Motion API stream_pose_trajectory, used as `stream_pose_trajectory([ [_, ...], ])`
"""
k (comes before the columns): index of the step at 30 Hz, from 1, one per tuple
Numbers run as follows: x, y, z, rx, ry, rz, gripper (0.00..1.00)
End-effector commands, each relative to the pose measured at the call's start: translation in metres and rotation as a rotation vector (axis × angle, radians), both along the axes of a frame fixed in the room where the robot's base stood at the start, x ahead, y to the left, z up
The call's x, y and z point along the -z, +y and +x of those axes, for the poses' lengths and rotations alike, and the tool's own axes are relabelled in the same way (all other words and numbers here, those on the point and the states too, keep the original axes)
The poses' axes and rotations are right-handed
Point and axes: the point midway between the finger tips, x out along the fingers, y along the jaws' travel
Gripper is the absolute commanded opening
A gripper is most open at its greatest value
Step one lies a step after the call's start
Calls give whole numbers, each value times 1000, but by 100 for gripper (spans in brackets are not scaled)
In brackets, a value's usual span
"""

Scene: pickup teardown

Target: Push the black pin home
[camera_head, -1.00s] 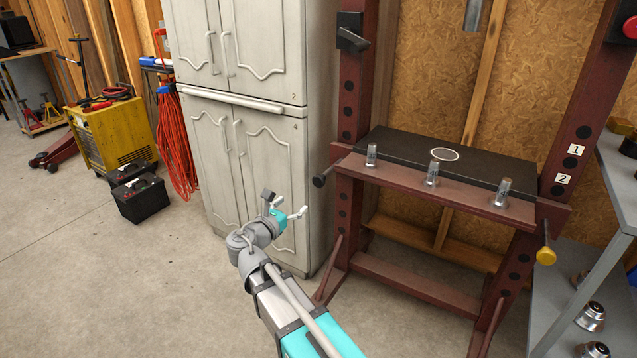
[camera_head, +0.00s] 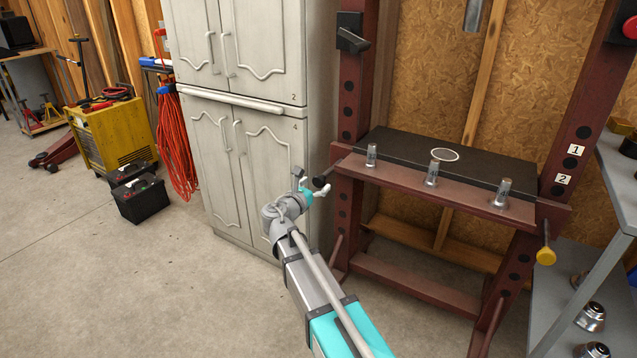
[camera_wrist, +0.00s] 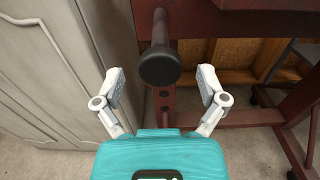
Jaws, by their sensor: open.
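The black pin (camera_head: 320,182) sticks out from the left upright of the dark red press frame (camera_head: 346,215), at the height of the bed. In the wrist view the black pin (camera_wrist: 160,64) shows its round head toward the camera, with its shaft running back to the frame. My gripper (camera_head: 313,184) is close to the pin's head in the head view. In the wrist view my gripper (camera_wrist: 164,88) is open, with one finger on each side below the head. Nothing is between the fingers; I cannot tell the exact gap to the pin.
A pale cabinet (camera_head: 250,150) stands close on the left of my gripper. The press bed (camera_head: 480,165) holds several metal pieces and a white ring. A yellow-ended pin (camera_head: 545,252) is on the right upright. A grey shelf (camera_head: 570,300) stands at far right.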

Motion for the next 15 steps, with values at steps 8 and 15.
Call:
stream_pose_trajectory([
  [8,0,-9,13,0,0,0,91],
  [15,0,-10,13,0,0,0,91],
])
